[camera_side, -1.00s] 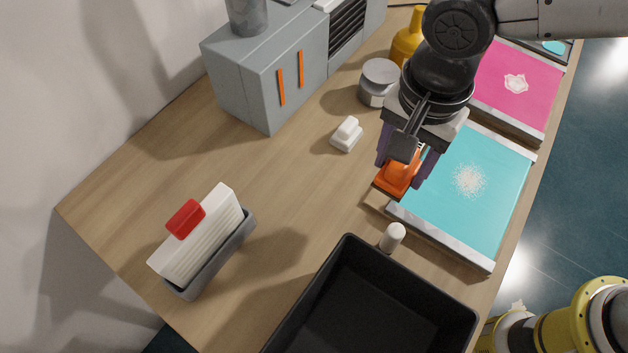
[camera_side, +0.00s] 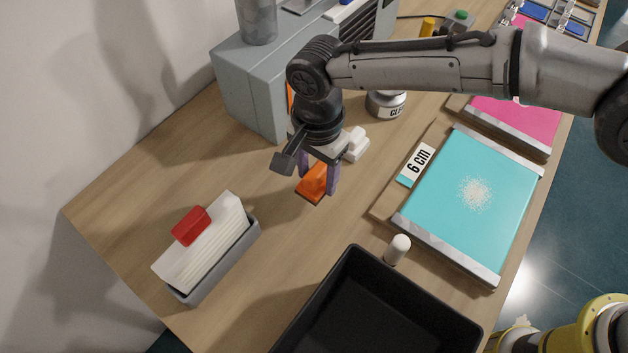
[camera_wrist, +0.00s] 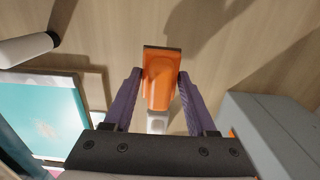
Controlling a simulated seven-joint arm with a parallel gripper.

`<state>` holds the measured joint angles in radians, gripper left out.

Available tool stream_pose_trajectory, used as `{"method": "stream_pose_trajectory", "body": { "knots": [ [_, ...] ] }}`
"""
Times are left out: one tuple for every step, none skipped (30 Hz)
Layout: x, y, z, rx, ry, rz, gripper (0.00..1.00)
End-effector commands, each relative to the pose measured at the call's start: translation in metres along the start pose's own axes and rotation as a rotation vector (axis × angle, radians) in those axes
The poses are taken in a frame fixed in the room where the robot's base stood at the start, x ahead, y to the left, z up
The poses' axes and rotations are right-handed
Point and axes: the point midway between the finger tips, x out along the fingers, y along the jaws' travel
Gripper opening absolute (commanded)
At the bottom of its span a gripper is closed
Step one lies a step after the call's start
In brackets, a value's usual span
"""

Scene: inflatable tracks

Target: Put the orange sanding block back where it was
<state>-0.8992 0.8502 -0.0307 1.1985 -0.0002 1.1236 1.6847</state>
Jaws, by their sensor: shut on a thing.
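The orange sanding block (camera_side: 313,184) is between the purple fingers of my gripper (camera_side: 318,176), over the wooden table left of the teal panel. My gripper is shut on it. In the wrist view the orange block (camera_wrist: 160,82) sits between both fingertips (camera_wrist: 158,84), with a dark base edge showing at its far end. The side view does not clearly show whether the block touches the table or hangs just above it.
The teal panel (camera_side: 440,210) with a "6 cm" label lies to the right. A black bin (camera_side: 300,318) stands in front, with a white cylinder (camera_side: 397,249) beside it. A grey holder (camera_side: 208,275) with white sheets is at left. A grey cabinet (camera_side: 245,85) stands behind.

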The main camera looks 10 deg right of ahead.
Motion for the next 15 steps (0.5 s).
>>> {"method": "stream_pose_trajectory", "body": {
  "knots": [
    [0.001,-0.002,0.0,0.0,0.0,-0.002,0.05],
    [0.002,-0.002,0.0,0.0,0.0,-0.002,0.05],
    [0.004,-0.004,0.0,0.0,0.0,-0.001,0.05],
    [0.006,-0.005,0.001,0.0,0.0,-0.001,0.05],
    [0.009,-0.007,0.001,0.0,0.0,0.0,0.05],
    [0.014,-0.006,0.001,0.0,0.0,0.002,0.05],
    [0.018,-0.006,0.001,0.0,0.0,0.003,0.05],
    [0.023,-0.006,0.001,0.0,0.0,0.003,0.05],
    [0.028,-0.006,0.001,0.0,0.001,0.002,0.05],
    [0.032,-0.006,0.001,0.0,0.001,0.002,0.05],
    [0.035,-0.006,0.001,0.0,0.0,0.001,0.05],
    [0.037,-0.006,0.001,0.0,0.0,0.0,0.05],
    [0.037,-0.006,0.001,0.0,0.0,-0.001,0.05],
    [0.037,-0.006,0.001,0.0,0.0,-0.001,0.05],
    [0.037,-0.006,0.001,0.0,0.0,-0.002,0.05]
  ]
}}
